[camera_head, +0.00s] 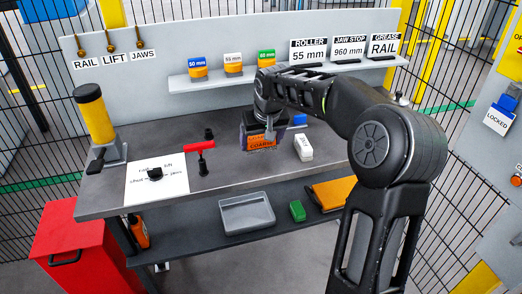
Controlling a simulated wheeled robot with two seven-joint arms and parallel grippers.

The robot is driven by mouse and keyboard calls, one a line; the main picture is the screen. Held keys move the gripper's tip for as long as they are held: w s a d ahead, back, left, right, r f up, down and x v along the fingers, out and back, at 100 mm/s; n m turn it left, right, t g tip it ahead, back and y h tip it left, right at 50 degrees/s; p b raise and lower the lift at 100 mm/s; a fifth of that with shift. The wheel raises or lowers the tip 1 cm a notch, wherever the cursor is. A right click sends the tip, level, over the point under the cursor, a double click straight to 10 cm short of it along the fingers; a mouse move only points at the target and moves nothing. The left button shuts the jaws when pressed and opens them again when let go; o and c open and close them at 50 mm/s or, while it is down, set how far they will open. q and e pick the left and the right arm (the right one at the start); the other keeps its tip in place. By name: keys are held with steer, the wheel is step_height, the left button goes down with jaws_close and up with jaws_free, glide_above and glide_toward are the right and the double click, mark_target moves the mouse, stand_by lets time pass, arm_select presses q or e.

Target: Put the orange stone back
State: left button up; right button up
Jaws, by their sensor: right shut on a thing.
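The orange stone (261,143), a block with dark lettering that seems to read "COARSE", is near the middle of the workbench in the head view. A dark holder or box (249,122) is right behind and around it; I cannot tell whether the stone sits in it or in front of it. My right gripper (269,134) comes down from above and is shut at the stone, its fingers largely over the stone's upper part. Whether the stone touches the bench is unclear. My left gripper is out of view.
A white block (303,147) stands right of the stone, with a small blue block (299,120) behind. A red T-handle tool (201,158), paper sheet (156,180) and yellow cylinder (95,115) are left. A shelf (215,80) holds rollers and signs. Below lie a grey tray (246,214) and green block (297,210).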

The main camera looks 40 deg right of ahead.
mark_target(262, 146)
steer(key=shift+f, duration=1.85)
steer(key=shift+f, duration=0.1)
steer(key=o, duration=1.5)
steer(key=shift+o, duration=0.2)
steer(key=v, duration=1.2)
steer(key=shift+b, duration=0.35)
steer(key=shift+a, duration=0.1)
